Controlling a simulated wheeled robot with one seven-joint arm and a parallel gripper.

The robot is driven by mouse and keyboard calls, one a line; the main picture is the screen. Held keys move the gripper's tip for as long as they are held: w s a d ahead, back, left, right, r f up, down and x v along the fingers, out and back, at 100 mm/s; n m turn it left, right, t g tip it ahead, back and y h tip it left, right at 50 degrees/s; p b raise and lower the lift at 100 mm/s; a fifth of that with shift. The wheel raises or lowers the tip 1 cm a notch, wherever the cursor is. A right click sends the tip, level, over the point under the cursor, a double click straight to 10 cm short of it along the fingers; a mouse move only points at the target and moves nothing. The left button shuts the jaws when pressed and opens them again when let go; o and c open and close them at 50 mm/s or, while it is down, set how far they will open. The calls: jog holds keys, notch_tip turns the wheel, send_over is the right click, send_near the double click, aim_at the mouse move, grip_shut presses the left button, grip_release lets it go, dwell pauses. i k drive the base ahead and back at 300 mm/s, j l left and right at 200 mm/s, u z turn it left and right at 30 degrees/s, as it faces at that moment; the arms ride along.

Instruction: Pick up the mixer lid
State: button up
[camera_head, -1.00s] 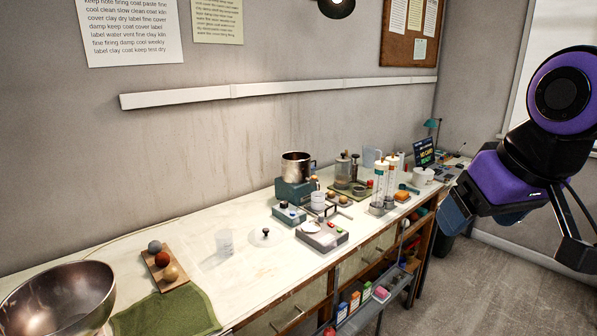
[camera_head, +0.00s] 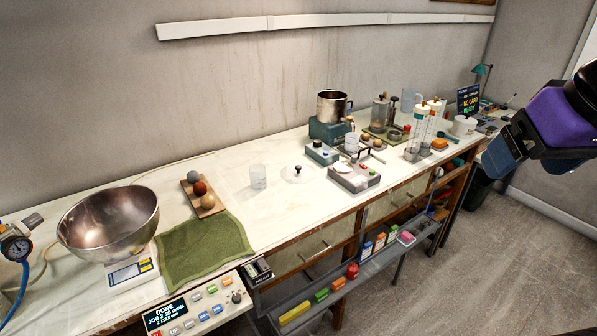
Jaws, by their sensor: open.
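The mixer lid appears to be the pale, see-through disc with a black knob (camera_head: 298,173), lying flat with its knob up on the white worktop. The likely mixer, a steel pot (camera_head: 333,106) on a teal base (camera_head: 328,131), stands behind it to the right, with its top open. My gripper (camera_head: 505,157) is partly in view at the right edge, well to the right of the lid and apart from it. It is open and I see nothing in it; part of it is cut off by the frame.
A steel bowl (camera_head: 108,222) and green cloth (camera_head: 205,250) are at left. Bare worktop lies in front of the lid.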

aim_at(296, 174)
jog(key=i+l+u, duration=0.65)
jog(key=i+l, duration=0.25)
jog(key=i+l+u, duration=0.35)
jog(key=l, duration=0.25)
